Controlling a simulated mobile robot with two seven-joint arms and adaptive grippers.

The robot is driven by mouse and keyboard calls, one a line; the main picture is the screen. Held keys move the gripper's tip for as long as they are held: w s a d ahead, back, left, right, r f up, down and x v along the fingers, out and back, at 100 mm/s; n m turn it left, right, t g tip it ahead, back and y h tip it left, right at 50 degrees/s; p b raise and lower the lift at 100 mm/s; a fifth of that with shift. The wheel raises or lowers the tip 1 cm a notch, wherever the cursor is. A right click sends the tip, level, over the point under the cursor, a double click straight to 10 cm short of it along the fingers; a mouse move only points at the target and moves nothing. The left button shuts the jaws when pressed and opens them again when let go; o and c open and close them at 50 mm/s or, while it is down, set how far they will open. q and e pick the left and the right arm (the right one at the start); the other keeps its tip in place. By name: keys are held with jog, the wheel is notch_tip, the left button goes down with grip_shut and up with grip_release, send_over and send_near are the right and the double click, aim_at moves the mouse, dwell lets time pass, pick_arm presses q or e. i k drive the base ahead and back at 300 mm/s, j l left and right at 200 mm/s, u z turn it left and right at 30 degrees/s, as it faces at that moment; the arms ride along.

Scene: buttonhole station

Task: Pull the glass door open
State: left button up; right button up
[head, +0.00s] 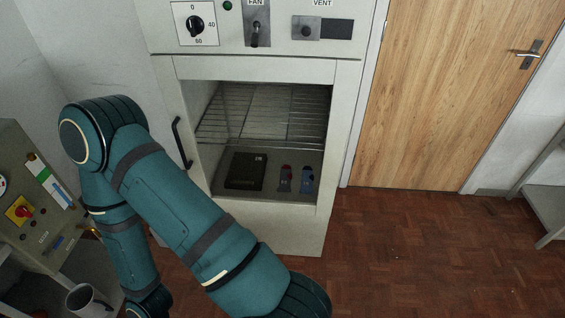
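The glass door (262,118) is on the front of a pale grey cabinet, in the middle of the head view. It has a pale frame around a clear pane and looks shut. Its black upright bar handle (182,142) is on the left side of the frame, just right of my bent teal arm. Through the pane I see wire racks, a dark flat box and two small items, one with red and one with blue. My arm's elbow is left of the handle, and its forearm runs down to the bottom edge. Neither gripper is in view.
Above the door are a dial (195,25), a fan switch (257,30) and a vent slider (322,28). A control console (40,215) and a grey mug (88,301) are at the left. A wooden door (440,100) is at the right. The floor (410,255) at the right is clear.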

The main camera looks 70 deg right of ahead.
aim_at(344, 73)
jog(key=l+z, duration=0.15)
jog(key=z, duration=2)
